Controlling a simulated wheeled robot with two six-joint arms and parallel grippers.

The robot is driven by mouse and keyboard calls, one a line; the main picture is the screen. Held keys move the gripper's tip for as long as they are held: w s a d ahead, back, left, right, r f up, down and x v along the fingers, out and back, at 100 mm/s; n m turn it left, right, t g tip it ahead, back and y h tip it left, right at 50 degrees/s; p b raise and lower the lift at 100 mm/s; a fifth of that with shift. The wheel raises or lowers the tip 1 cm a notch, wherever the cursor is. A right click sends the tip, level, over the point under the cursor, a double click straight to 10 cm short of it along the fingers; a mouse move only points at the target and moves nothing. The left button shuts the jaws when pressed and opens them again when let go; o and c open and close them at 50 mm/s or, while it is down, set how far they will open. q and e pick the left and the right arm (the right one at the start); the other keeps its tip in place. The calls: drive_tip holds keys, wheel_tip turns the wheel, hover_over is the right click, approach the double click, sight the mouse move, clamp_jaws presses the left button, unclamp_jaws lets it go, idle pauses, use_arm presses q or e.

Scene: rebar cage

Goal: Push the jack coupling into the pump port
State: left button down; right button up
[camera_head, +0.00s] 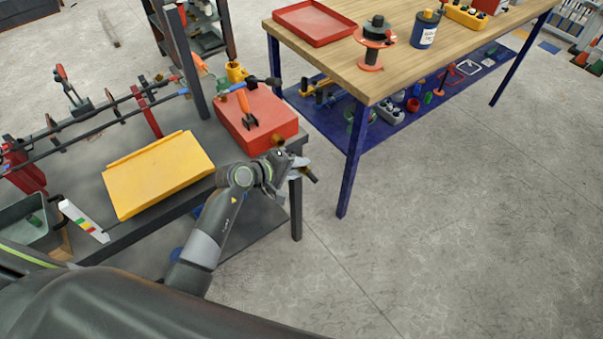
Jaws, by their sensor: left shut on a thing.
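My left gripper (302,168) is beyond the right front corner of the grey bench, next to the red box-shaped unit. It is shut on a small dark piece (312,177), which sticks out past the fingertips; it may be the jack coupling, but it is too small to be sure. The red unit (255,121), which looks like the pump, sits on the bench with an orange-handled tool-like part on top. A small brass-coloured fitting (277,141) shows at its near right side, close behind the gripper; I cannot tell whether it is the port. My right gripper is out of view.
The grey bench (88,160) holds a yellow tray (158,174), bars on red supports and a grey bin (28,222). A wooden table (400,75) with blue legs stands behind, bearing a red tray (314,22) and a spool (374,38).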

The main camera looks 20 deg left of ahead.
use_arm(q)
drive_tip(key=shift+w+a+b, duration=1)
drive_tip(key=shift+w+a, duration=0.25)
drive_tip(key=shift+a, duration=0.3)
drive_tip(key=shift+b, duration=0.85)
idle(0.6)
drive_tip(key=shift+w+a+b, duration=1.05)
drive_tip(key=shift+a+b, duration=0.3)
drive_tip(key=shift+b, duration=0.15)
drive_tip(key=shift+w+a+r, duration=0.15)
idle(0.5)
